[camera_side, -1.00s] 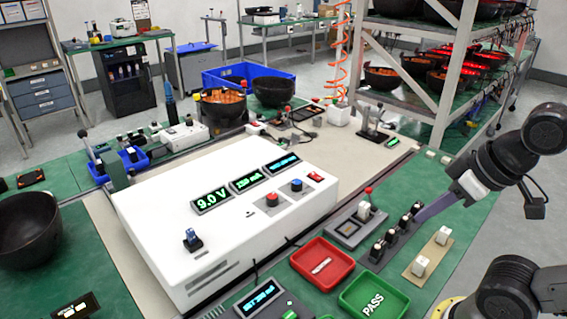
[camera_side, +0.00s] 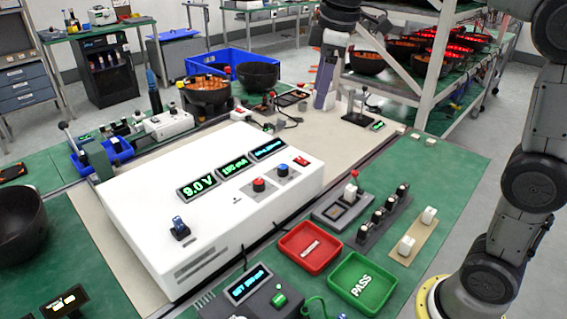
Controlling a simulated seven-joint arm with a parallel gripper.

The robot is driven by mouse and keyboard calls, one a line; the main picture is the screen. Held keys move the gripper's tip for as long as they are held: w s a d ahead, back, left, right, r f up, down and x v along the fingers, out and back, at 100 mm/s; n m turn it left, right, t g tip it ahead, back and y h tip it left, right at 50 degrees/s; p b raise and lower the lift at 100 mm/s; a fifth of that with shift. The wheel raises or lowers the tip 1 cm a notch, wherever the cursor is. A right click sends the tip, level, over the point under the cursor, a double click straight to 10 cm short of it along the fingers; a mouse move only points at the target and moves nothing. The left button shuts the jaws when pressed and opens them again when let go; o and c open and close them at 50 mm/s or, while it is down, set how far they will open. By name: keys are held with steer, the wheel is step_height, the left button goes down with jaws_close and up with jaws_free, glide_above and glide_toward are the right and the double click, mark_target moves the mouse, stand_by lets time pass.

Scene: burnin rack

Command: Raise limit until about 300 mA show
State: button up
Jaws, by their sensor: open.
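A white power supply box (camera_side: 150,235) lies in the middle of the table. Its sloped top has a voltage display (camera_side: 198,187) reading 9.0 V and a mA display (camera_side: 233,176) whose digits are too blurred to read surely. A third display (camera_side: 268,149) is too small to read. A red knob (camera_side: 258,184) and a blue knob (camera_side: 282,169) sit below the displays.
A grey unit (camera_side: 257,302) with a lit display and green knob is in front. A red tray (camera_side: 312,262) and green PASS tray (camera_side: 362,285) lie right of it. A switch row (camera_side: 384,222) stands behind. Black bowls (camera_side: 207,103) and a blue bin (camera_side: 228,60) are at the back.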

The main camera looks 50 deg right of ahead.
steer(key=w+f+g, duration=0.1)
steer(key=w+f, duration=0.5)
steer(key=w, duration=0.3)
steer(key=g, duration=0.1)
glide_toward(283, 167)
steer(key=f, duration=0.8)
steer(key=shift+w+d+f, duration=0.2)
steer(key=shift+w+f, duration=0.05)
steer(key=shift+f, duration=0.15)
jaws_close()
